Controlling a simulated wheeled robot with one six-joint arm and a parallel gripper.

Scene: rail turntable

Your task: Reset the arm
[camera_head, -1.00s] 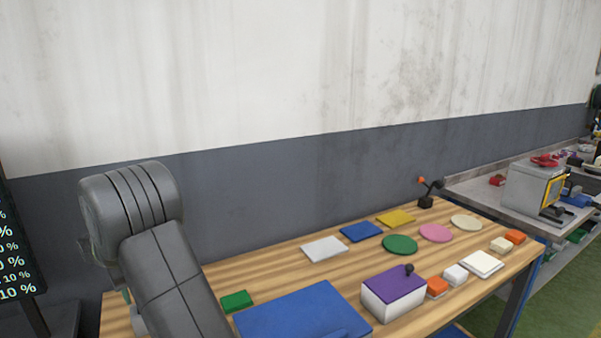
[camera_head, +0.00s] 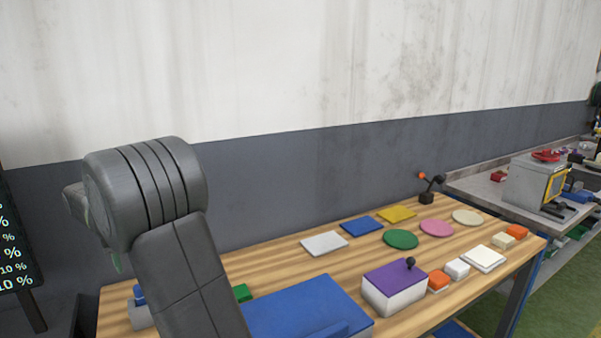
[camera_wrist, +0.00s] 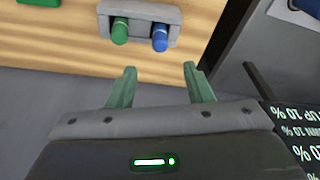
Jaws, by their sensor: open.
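My gripper (camera_wrist: 161,88) shows in the wrist view with its two green fingers apart and nothing between them. It is above the grey floor by the edge of the wooden table (camera_wrist: 60,50). A grey holder (camera_wrist: 140,11) with a green peg (camera_wrist: 119,30) and a blue peg (camera_wrist: 160,37) lies beyond the fingertips, apart from them. In the head view my arm rises at the left and hides part of the table; the gripper's fingers are mostly hidden there behind it.
The wooden table (camera_head: 275,262) carries a blue board (camera_head: 305,308), a purple-topped box (camera_head: 395,287), and several coloured plates and blocks. A dark screen (camera_head: 12,235) stands at the left. A grey bench (camera_head: 490,193) with a machine stands at the right.

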